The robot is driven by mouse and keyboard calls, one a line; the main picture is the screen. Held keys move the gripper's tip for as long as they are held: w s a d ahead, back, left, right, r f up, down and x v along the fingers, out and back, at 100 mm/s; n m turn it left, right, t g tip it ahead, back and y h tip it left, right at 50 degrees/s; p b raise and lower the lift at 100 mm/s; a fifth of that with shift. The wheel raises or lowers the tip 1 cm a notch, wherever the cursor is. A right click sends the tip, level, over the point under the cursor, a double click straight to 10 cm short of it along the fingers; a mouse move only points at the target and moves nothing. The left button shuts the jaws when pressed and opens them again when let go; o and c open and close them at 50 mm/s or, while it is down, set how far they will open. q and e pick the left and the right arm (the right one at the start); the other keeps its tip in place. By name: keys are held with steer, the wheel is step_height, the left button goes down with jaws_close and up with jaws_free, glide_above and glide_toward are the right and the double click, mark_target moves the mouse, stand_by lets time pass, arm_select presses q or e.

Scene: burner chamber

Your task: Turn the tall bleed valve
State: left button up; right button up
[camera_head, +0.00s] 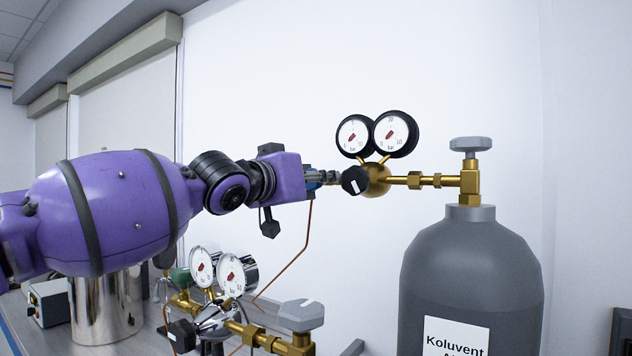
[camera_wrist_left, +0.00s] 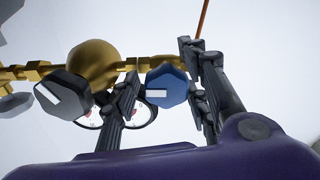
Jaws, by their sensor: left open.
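The bleed valve on the tall cylinder's regulator has a blue knob with a white mark (camera_wrist_left: 168,85). In the head view a bit of blue (camera_head: 312,179) shows at my left gripper, mostly hidden by it. My left gripper (camera_head: 328,177) reaches in from the left at the regulator's height. In the left wrist view my left gripper (camera_wrist_left: 165,92) is open, one finger on each side of the blue knob. I cannot tell whether the fingers touch it. The left finger lies between the blue knob and a black knob (camera_wrist_left: 62,95). My right gripper is not in view.
The brass regulator (camera_head: 376,179) carries two black-rimmed gauges (camera_head: 395,134) and a black knob (camera_head: 355,180). It joins the tall grey cylinder (camera_head: 430,260), topped by a grey handle (camera_head: 470,144). A lower chrome regulator (camera_head: 212,318) with gauges stands below my arm.

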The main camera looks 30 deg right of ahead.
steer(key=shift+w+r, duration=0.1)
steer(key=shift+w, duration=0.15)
arm_select(q)
steer(key=c, duration=1)
steer(key=shift+d, duration=0.1)
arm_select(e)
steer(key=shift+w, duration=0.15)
arm_select(q)
steer(key=shift+f, duration=0.1)
